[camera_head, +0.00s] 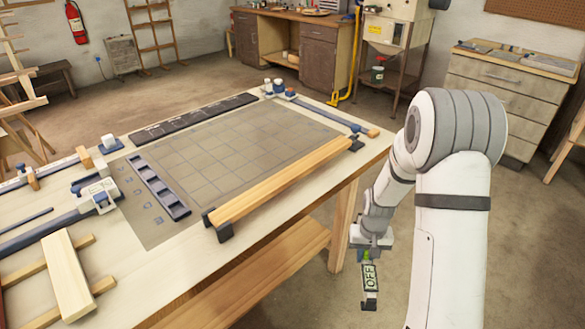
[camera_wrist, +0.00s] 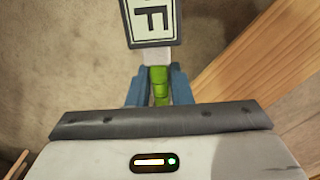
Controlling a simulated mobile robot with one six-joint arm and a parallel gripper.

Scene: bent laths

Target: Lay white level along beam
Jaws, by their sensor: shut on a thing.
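My gripper (camera_head: 369,248) hangs beside the right side of the workbench, over the floor, below the bench top. The piece has a white neck and a dark-framed white plate. It hangs down in the head view (camera_head: 370,277), with a dark hooked end. The beam, a long pale wooden lath (camera_head: 275,190), lies along the bench's near edge on dark end supports (camera_head: 218,225). I cannot make out a separate white level.
The workbench (camera_head: 170,250) carries a grey gridded mat (camera_head: 215,145), a dark slotted tray (camera_head: 158,186), a long black strip (camera_head: 195,117) and clamps at left. Loose wooden pieces (camera_head: 67,275) lie at lower left. The beam's top is bare.

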